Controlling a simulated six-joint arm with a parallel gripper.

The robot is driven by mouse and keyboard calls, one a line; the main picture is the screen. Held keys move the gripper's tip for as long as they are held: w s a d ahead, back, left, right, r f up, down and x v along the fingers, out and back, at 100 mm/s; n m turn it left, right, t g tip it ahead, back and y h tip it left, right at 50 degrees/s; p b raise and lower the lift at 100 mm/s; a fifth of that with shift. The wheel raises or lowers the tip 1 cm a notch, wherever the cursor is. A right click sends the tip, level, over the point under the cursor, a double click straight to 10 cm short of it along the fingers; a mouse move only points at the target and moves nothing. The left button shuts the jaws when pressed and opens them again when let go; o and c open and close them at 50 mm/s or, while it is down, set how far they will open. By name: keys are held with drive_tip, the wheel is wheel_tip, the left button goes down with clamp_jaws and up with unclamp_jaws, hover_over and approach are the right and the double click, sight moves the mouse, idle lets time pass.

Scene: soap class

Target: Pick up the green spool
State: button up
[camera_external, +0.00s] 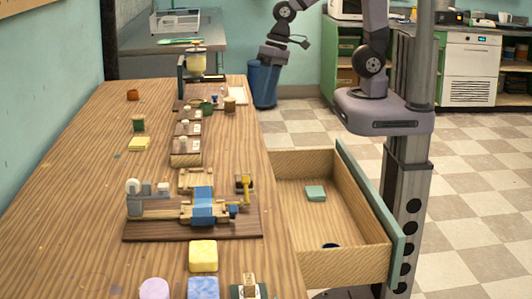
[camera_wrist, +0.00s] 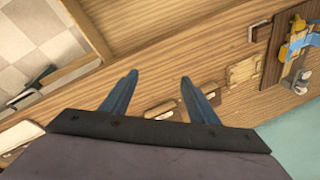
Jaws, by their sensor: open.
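The green spool (camera_external: 138,123) stands upright on the left part of the wooden table in the external view, just behind a yellow block. It has pale brown ends and a green middle. I cannot make it out in the wrist view. My gripper (camera_wrist: 159,77) is open and empty in the wrist view, with its two blue-grey fingers apart above the tabletop. In the external view my wrist is high at the far right side of the table, well apart from the spool; the fingers are hard to make out there.
A yellow block (camera_external: 138,144) lies close to the spool and an orange pot (camera_external: 133,95) stands behind it. A clamp-like wooden fixture (camera_external: 195,216) fills the front middle. The drawer (camera_external: 330,205) stands open at the right. The table's left side is mostly clear.

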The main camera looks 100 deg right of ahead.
drive_tip(key=w+d+m+t+h+b, duration=0.1)
drive_tip(key=w+d+m+t+b, duration=0.2)
drive_tip(key=w+m, duration=0.8)
drive_tip(key=w+d+m+t+b, duration=0.1)
drive_tip(key=w+m+t+b, duration=0.2)
drive_tip(key=w+m+t, duration=0.75)
drive_tip(key=w+d+m+g+h+b, duration=0.45)
drive_tip(key=w+d+m, duration=0.55)
drive_tip(key=w+m, duration=0.25)
drive_tip(key=p, duration=0.1)
approach(142, 117)
drive_tip(key=shift+w+d+f+t+h, duration=0.1)
drive_tip(key=shift+w+f+t+h, duration=0.1)
drive_tip(key=shift+w, duration=0.3)
drive_tip(key=shift+w+f+t+h, duration=0.15)
drive_tip(key=shift+w+t, duration=0.05)
drive_tip(key=shift+w, duration=0.35)
drive_tip(key=shift+f, duration=0.2)
drive_tip(key=shift+f+p+x, duration=0.15)
drive_tip(key=shift+p+x, duration=0.65)
drive_tip(key=shift+x, duration=1)
drive_tip(key=shift+f+p+x, duration=0.15)
drive_tip(key=shift+p+x, duration=0.65)
drive_tip(key=shift+x, duration=1.05)
drive_tip(key=shift+s, duration=0.15)
drive_tip(key=c, duration=1)
